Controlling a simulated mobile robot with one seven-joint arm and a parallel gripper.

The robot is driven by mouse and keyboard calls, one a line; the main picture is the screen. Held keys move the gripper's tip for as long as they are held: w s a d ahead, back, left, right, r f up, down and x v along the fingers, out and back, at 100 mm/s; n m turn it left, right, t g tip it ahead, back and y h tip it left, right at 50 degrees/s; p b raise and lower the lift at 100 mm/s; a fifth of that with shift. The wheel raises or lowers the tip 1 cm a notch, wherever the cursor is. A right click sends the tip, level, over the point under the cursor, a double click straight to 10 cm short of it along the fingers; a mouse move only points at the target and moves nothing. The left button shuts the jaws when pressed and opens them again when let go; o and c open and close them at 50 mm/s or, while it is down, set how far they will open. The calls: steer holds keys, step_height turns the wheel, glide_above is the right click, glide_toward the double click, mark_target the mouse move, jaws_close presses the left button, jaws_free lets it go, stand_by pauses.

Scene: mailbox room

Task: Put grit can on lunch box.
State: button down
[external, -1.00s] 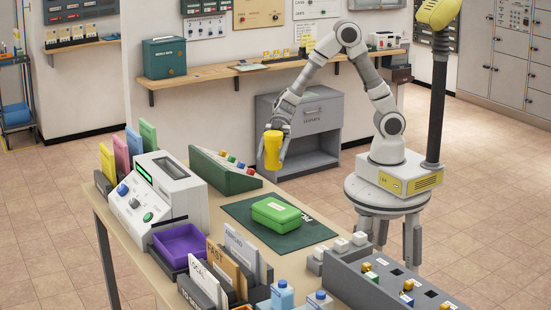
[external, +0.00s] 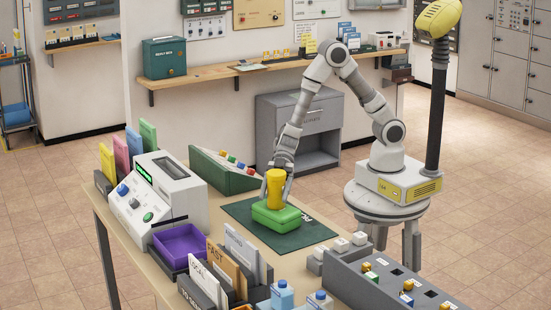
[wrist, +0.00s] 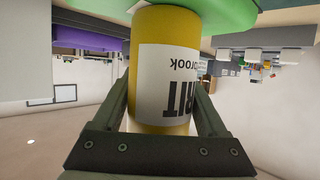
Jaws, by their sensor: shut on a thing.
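The yellow grit can (external: 274,188) is upright at the green lunch box (external: 276,218), with its lower end at or just above the lid. Whether it touches the lid is hard to tell. My gripper (external: 277,177) is shut on the can from behind. In the wrist view the can (wrist: 163,80) sits between the two fingers (wrist: 163,100), its label upside down, and the green of the lunch box (wrist: 200,14) shows beyond its end. The lunch box lies shut on a dark green mat (external: 310,229) on the table.
A white scale-like machine (external: 165,205) and a purple tray (external: 180,246) stand to the left. A green sloped panel with coloured buttons (external: 225,172) stands behind. Letter sorters (external: 235,268) and a grey key box (external: 390,285) are in front.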

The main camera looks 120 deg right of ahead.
steer(key=shift+r, duration=0.1)
jaws_free()
steer(key=shift+d+r, duration=0.1)
steer(key=p+v, duration=0.1)
steer(key=v, duration=1.1)
steer(key=shift+p, duration=0.3)
